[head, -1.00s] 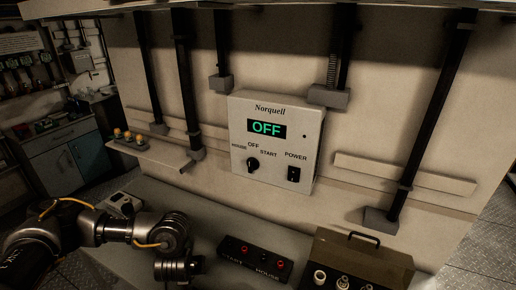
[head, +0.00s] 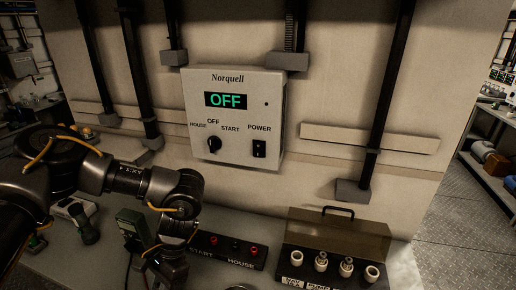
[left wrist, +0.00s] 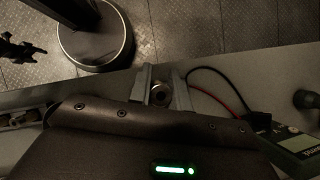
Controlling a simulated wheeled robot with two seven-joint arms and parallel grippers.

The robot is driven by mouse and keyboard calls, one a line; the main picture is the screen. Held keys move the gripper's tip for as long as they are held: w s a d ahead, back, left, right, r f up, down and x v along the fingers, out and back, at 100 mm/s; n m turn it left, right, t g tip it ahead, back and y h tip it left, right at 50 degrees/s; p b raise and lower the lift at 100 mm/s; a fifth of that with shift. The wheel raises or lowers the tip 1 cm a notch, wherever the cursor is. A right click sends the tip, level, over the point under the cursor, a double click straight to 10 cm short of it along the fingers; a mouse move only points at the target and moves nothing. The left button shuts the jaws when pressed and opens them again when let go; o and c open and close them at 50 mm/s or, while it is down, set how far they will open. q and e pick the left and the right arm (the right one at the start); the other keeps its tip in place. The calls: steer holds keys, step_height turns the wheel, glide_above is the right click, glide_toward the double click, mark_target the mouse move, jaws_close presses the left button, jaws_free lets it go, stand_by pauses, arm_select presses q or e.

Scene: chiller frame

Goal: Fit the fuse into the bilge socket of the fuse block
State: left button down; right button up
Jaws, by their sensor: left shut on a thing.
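My left gripper's fingers show in the left wrist view (left wrist: 160,88), shut on a small round metallic piece (left wrist: 160,96), seen end-on, that looks like the fuse. In the head view the left wrist hangs over the bench, and the fingers and held piece cannot be made out. A dark box with a raised lid (head: 338,236), apparently the fuse block, stands to the right of the left gripper, apart from it. Several round pale sockets or caps (head: 321,262) stand in its front row, with labels below partly cut off; I cannot read which is bilge. My right gripper is out of view.
A black strip with red posts, marked START and HOUSE (head: 230,251), lies between the left arm and the box. A meter (head: 133,226) with leads stands beside the left wrist. The Norquell panel (head: 232,118) on the wall reads OFF. Bare bench lies right of the box.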

arm_select(q)
steer(key=shift+s+d+r+n+g+h+b, duration=0.2)
steer(key=shift+s+r+n+h+b, duration=0.3)
steer(key=shift+n, duration=0.75)
steer(key=shift+s+d+r+n+g+h+b, duration=0.2)
steer(key=shift+s+r+n+h, duration=0.4)
steer(key=shift+n, duration=0.6)
steer(key=shift+s+d+r+n+g+h+b, duration=0.15)
steer(key=shift+s+r+n+g+h+b, duration=0.15)
steer(key=shift+n+h, duration=0.7)
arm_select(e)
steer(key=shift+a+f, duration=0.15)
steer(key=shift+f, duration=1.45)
arm_select(q)
steer(key=shift+n+y, duration=0.25)
steer(key=shift+y, duration=0.05)
